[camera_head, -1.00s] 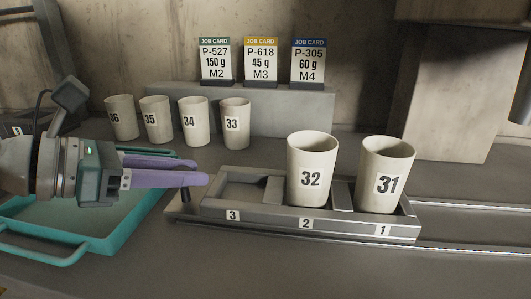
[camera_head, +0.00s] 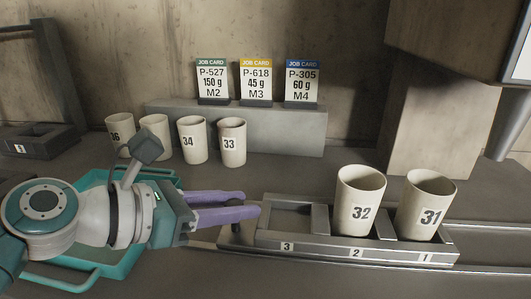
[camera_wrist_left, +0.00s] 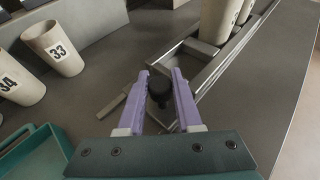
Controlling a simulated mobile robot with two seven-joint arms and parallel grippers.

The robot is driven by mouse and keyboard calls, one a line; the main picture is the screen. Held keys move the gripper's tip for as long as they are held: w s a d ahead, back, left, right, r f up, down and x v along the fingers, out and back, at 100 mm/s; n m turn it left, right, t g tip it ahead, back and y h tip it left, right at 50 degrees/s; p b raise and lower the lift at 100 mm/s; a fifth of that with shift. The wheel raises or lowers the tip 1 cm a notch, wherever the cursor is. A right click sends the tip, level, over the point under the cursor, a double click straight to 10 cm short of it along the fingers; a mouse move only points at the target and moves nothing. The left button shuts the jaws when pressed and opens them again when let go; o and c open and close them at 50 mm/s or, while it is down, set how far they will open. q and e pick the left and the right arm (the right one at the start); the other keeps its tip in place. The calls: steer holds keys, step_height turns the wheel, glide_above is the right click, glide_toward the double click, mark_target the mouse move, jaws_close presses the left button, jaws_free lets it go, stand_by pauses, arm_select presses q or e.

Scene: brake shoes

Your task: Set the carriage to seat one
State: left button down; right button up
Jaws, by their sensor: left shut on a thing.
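The carriage (camera_head: 320,248) is a grey tray with seats numbered 3, 2 and 1 from left to right. Seat 3 is empty. Cup 32 (camera_head: 361,205) stands upright in seat 2 and cup 31 (camera_head: 427,208) in seat 1. My left gripper (camera_head: 252,203), with purple fingers, is at the carriage's left end. In the left wrist view its fingers are around a black knob (camera_wrist_left: 160,92) on that end and shut on it. My right gripper is in neither view.
Cups 36, 35, 34 and 33 (camera_head: 232,143) stand behind my left arm. Three job cards (camera_head: 255,82) stand on a grey block. A teal tray (camera_head: 78,280) lies under my arm. Rails (camera_head: 490,227) run right from the carriage. A numbered grey holder (camera_head: 40,140) is at far left.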

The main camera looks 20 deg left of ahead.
arm_select(q)
steer(key=d, duration=0.2)
steer(key=w+d+p, duration=0.1)
steer(key=d, duration=0.3)
steer(key=shift+w+d+p, duration=0.25)
steer(key=shift+p, duration=0.05)
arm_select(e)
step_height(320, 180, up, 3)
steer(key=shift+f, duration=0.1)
arm_select(q)
steer(key=c, duration=0.6)
jaws_free()
steer(key=shift+a, duration=0.1)
steer(key=shift+s+a+r, duration=0.15)
steer(key=shift+s, duration=0.15)
steer(key=p+v, duration=0.2)
steer(key=v, duration=0.7)
steer(key=shift+s+a, duration=0.1)
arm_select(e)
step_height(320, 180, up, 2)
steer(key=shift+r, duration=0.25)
